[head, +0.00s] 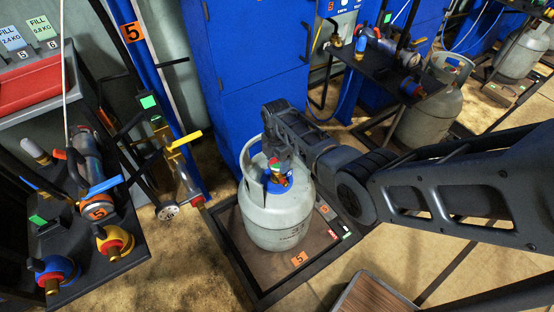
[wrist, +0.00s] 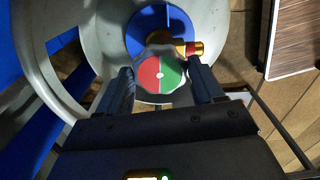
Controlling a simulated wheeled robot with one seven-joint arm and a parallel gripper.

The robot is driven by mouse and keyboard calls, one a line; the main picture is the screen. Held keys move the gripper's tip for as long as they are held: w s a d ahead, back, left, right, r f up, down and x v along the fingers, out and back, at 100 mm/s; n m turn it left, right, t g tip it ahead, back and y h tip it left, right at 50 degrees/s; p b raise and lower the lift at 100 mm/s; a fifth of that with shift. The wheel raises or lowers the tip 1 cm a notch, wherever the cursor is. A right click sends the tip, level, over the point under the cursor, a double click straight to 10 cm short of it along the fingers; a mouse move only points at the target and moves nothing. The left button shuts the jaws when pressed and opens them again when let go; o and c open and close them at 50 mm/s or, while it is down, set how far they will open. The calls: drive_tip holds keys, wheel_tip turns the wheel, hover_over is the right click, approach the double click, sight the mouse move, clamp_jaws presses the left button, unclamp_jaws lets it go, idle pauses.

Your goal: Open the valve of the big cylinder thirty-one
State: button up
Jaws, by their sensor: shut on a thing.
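The big grey cylinder (head: 275,222) stands upright on the scale platform (head: 262,290) tagged 5; I cannot read a number thirty-one on it. A grey collar (head: 247,165) partly rings its top. Its valve (head: 277,182) shows blue and red in the head view. In the wrist view the valve has a round handwheel (wrist: 160,75) with a red half and a green half, a blue disc (wrist: 148,22) behind it and a brass outlet with a red end (wrist: 194,48). My gripper (wrist: 163,82) is shut on the handwheel, one finger on each side.
A black shelf (head: 120,262) at the left holds several coloured filling heads. A blue cabinet (head: 255,60) stands behind the cylinder. Another grey cylinder (head: 430,115) stands at the back right. A brown wooden-topped thing (head: 370,295) lies at the front.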

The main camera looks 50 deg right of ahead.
sight(277, 162)
drive_tip(key=o, duration=1)
drive_tip(key=shift+o, duration=0.2)
drive_tip(key=shift+r+p, duration=0.85)
drive_tip(key=shift+r, duration=3.05)
